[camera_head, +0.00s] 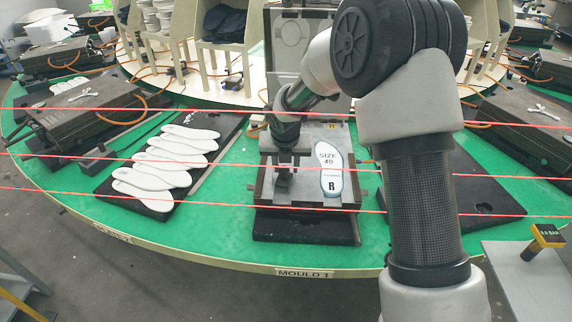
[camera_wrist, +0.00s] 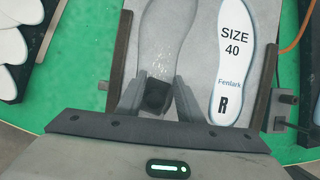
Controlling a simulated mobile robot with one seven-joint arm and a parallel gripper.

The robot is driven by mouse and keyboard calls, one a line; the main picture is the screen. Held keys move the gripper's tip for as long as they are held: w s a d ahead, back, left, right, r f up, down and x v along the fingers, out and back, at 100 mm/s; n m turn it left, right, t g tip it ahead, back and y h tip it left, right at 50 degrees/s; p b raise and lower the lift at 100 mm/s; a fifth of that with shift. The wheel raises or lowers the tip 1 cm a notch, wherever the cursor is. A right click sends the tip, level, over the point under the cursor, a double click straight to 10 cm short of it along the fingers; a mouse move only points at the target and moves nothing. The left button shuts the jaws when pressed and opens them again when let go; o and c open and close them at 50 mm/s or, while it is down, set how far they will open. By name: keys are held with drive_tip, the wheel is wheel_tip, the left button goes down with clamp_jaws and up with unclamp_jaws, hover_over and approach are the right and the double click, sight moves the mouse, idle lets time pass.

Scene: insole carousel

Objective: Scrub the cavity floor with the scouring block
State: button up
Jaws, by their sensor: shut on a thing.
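My gripper (camera_wrist: 157,92) points down and is shut on a small dark block, the scouring block (camera_wrist: 154,99); in the head view my gripper (camera_head: 284,172) is over the left half of the open mould (camera_head: 352,203). The block is over the heel part of the grey, insole-shaped cavity (camera_wrist: 166,32). I cannot tell whether it touches the cavity floor. Pale specks show on the floor just beyond the block. The rest of the heel end is hidden behind my gripper. A white insole shape marked "SIZE 40" and "R" (camera_wrist: 231,60) lies to the right, also in the head view (camera_head: 330,170).
Several white insoles (camera_head: 162,160) lie on a dark tray at the left. The raised mould lid (camera_head: 290,40) stands behind. Red lines cross in front of the green carousel (camera_head: 225,222).

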drive_tip(key=shift+f, duration=0.4)
drive_tip(key=shift+r, duration=0.1)
drive_tip(key=shift+w+r+p, duration=0.2)
drive_tip(key=shift+w+p, duration=0.6)
drive_tip(key=shift+w, duration=0.15)
drive_tip(key=shift+w+d+f+p, duration=0.15)
drive_tip(key=shift+w+p, duration=0.45)
drive_tip(key=shift+w, duration=0.45)
drive_tip(key=shift+w+a+f+p, duration=0.15)
drive_tip(key=shift+w+p, duration=0.45)
drive_tip(key=shift+w, duration=0.4)
drive_tip(key=shift+w+d+p, duration=0.2)
drive_tip(key=shift+w+p, duration=0.75)
drive_tip(key=shift+w, duration=0.55)
drive_tip(key=shift+s+a, duration=0.1)
drive_tip(key=shift+s, duration=1.35)
drive_tip(key=shift+s+f, duration=0.15)
drive_tip(key=shift+s, duration=1.6)
drive_tip(key=shift+s+b, duration=0.45)
drive_tip(key=shift+s, duration=0.95)
